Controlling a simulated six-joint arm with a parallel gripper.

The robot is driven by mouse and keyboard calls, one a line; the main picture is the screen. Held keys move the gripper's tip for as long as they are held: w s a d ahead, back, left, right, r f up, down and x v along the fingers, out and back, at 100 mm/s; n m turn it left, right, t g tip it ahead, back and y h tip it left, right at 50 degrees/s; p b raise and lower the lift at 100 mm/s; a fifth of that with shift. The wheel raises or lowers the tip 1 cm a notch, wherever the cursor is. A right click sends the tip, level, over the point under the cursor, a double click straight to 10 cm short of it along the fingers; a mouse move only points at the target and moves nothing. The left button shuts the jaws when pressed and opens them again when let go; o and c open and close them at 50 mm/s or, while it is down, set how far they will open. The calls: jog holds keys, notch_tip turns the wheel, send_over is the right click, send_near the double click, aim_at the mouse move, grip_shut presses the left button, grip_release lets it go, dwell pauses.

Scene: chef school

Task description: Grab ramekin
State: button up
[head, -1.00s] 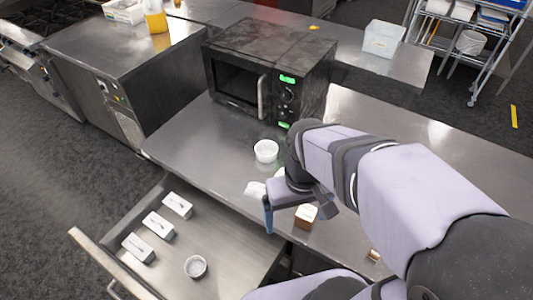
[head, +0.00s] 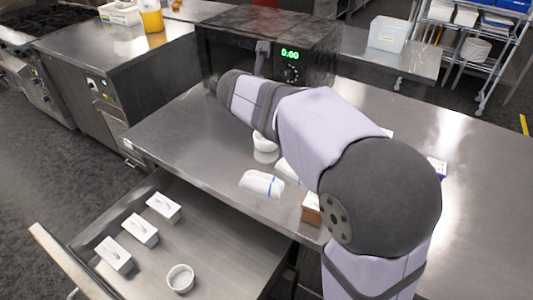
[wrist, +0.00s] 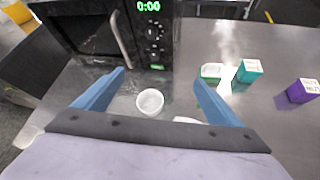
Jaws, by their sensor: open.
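A small white round ramekin (head: 265,152) stands on the steel counter in front of the microwave, partly hidden by my arm in the head view. In the wrist view the ramekin (wrist: 150,101) lies between my two blue fingers, left of the middle of the gap. My gripper (wrist: 160,80) is open and holds nothing. I cannot tell how far above the ramekin the fingers are. In the head view my arm hides the gripper. A second, similar ramekin (head: 180,278) sits in the open drawer.
The black microwave (wrist: 90,35) stands close beyond the ramekin. Teal (wrist: 249,70), purple (wrist: 300,92) and green-white (wrist: 212,71) boxes stand to the right. A white wrapped item (head: 262,183) and a brown box (head: 311,209) are near the counter's front edge. The open drawer (head: 215,240) holds several white blocks.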

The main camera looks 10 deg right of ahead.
aim_at(262, 144)
jog(key=w+a+n+t+b, duration=0.2)
jog(key=w+a+n+b, duration=0.1)
jog(key=w+n, duration=0.1)
jog(key=shift+n, duration=0.3)
jog(key=f, duration=1.9)
jog(key=shift+d+f+p, duration=0.2)
jog(key=shift+f+p, duration=0.05)
jog(key=shift+p, duration=0.1)
jog(key=shift+p+x, duration=0.3)
jog(key=shift+x, duration=0.75)
jog(key=shift+w, duration=0.1)
jog(key=shift+p+x, duration=0.9)
jog(key=shift+x, duration=1.6)
jog(key=shift+f, duration=0.15)
jog(key=c, duration=1.3)
